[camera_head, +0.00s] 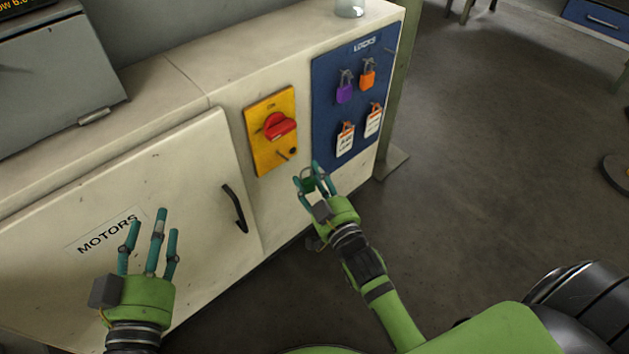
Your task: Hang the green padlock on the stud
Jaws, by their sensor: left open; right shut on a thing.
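The green padlock (308,184) is between the fingers of my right gripper (314,180), which is shut on it; the fingers hide much of it. It is in front of the cabinet, below the yellow switch plate (262,150). A small stud (281,156) sticks out low on that plate, beside a dark round spot and below the red rotary handle (280,126). The padlock appears apart from the stud, below and to its right in the picture. My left gripper (149,240) is open and empty in front of the cabinet door with the MOTORS label.
A blue LOCKS board (330,105) right of the plate holds a purple padlock (344,93), an orange padlock (367,79) and two white tags (345,141) on hooks. The cabinet door has a black handle (235,208). Open floor lies to the right.

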